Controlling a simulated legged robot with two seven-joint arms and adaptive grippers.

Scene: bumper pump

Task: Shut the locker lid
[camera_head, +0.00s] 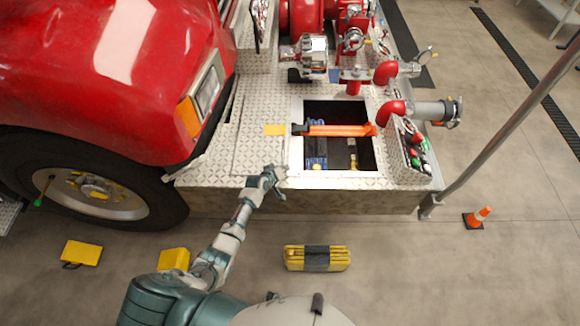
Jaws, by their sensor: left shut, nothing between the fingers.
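The locker (295,163) is an open rectangular hole with a pale rim in the diamond-plate bumper deck. Blue and dark items show inside it. A flat diamond-plate panel (260,155) with a yellow label lies just left of the opening and looks like the lid, folded open; its hinge cannot be made out. My left gripper (275,183) is shut and empty, at the front edge of the deck, below the panel and left of the opening's near corner. Whether it touches the deck is unclear. My right gripper is not in view.
An orange bar (340,130) with a black end spans the opening. Red pump pipes (388,72) and a control panel (412,150) stand behind and right. The red truck body (110,80) is left. A yellow case (317,258) and a cone (479,216) are on the floor.

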